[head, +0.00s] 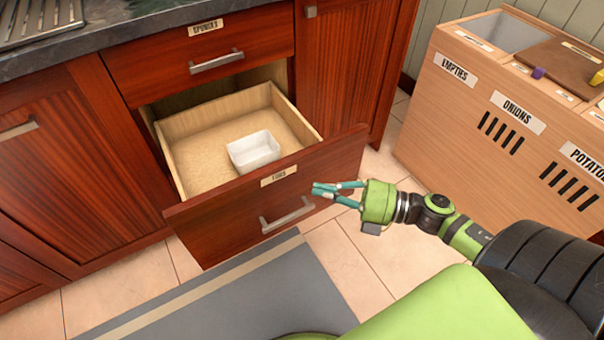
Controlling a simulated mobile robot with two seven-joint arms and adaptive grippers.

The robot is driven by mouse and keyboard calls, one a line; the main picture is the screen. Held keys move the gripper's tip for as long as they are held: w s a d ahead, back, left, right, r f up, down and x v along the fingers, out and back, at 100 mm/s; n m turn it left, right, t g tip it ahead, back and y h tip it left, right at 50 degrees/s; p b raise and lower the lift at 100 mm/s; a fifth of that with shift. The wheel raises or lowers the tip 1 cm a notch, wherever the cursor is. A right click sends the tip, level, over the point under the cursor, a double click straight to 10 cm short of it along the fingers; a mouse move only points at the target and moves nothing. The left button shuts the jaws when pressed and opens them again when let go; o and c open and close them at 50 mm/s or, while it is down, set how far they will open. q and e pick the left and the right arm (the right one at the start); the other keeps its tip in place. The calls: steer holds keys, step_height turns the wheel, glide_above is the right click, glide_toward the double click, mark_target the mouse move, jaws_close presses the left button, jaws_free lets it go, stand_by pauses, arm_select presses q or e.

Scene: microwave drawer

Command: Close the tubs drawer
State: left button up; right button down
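The tubs drawer (240,207) is the lower drawer of the red-brown cabinet and stands pulled out. Its front bears a small label (279,175) and a metal bar handle (287,216). A white tub (253,151) sits inside on the pale wooden bottom. My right gripper (316,189) comes in from the right, with its teal fingertips close to the right part of the drawer front, above and right of the handle. A gap shows between its fingers, and nothing is held. I cannot tell whether the fingertips touch the front. My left gripper is not in view.
The drawer labelled sponges (205,50) above is shut. A wooden bin unit (500,110) with labels for empties, onions and potatoes stands at the right. A grey mat (240,300) lies on the tiled floor before the drawer. Tiles between cabinet and bins are clear.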

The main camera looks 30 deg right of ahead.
mark_target(281, 170)
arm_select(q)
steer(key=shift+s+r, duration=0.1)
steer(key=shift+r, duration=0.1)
arm_select(e)
steer(key=shift+w+a, duration=0.35)
steer(key=shift+w, duration=0.6)
steer(key=shift+w+a, duration=0.35)
steer(key=shift+w, duration=0.6)
steer(key=shift+w+a, duration=0.35)
steer(key=shift+w, duration=0.6)
steer(key=shift+w, duration=0.1)
